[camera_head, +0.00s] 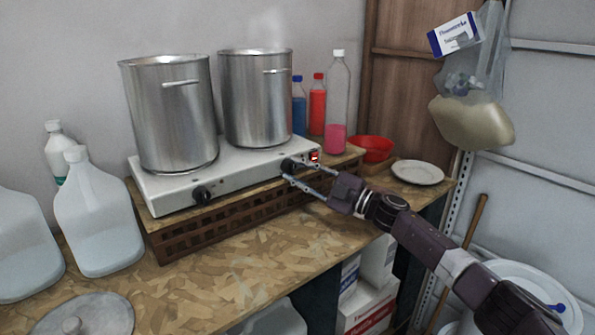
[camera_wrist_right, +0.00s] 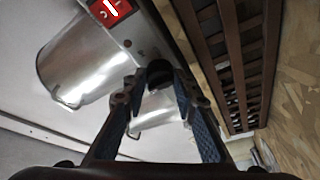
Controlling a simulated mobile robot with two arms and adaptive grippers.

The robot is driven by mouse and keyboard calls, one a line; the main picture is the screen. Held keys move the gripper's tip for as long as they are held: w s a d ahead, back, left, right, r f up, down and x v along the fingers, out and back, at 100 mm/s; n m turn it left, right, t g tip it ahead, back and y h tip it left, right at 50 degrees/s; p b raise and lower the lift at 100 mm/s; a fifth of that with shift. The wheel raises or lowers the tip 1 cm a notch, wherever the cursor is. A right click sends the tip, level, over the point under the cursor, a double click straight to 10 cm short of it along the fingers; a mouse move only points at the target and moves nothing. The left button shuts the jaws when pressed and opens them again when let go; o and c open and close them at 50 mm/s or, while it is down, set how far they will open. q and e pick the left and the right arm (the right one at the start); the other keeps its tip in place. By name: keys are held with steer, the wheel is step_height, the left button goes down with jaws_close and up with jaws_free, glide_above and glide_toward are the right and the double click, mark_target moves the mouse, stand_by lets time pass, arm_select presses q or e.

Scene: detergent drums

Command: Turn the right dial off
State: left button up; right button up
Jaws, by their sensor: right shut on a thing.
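The white two-burner hot plate (camera_head: 236,171) stands on a wooden crate on the workbench. The right dial (camera_head: 288,165) is black and sits on its front face near the right end. My right gripper (camera_head: 286,170) reaches it from the right with its fingers around it. In the right wrist view the dial (camera_wrist_right: 159,70) lies between the two fingertips of my right gripper (camera_wrist_right: 158,82), partly hidden by them. The dial's exact setting cannot be read. The left dial (camera_head: 203,194) is also black. A red rocker switch (camera_head: 314,155) is right of the right dial; it also shows in the wrist view (camera_wrist_right: 110,10). My left gripper is not in view.
Two steel pots, left (camera_head: 170,115) and right (camera_head: 257,100), stand on the hot plate, with faint steam over the right one. Bottles, a red bowl (camera_head: 374,149) and a plate (camera_head: 418,172) are at the back right. Jugs (camera_head: 95,215) stand left. The bench front is mostly clear.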

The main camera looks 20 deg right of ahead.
stand_by(0.3)
steer(key=o, duration=1.2)
steer(key=shift+c, duration=0.2)
steer(key=v, duration=1.2)
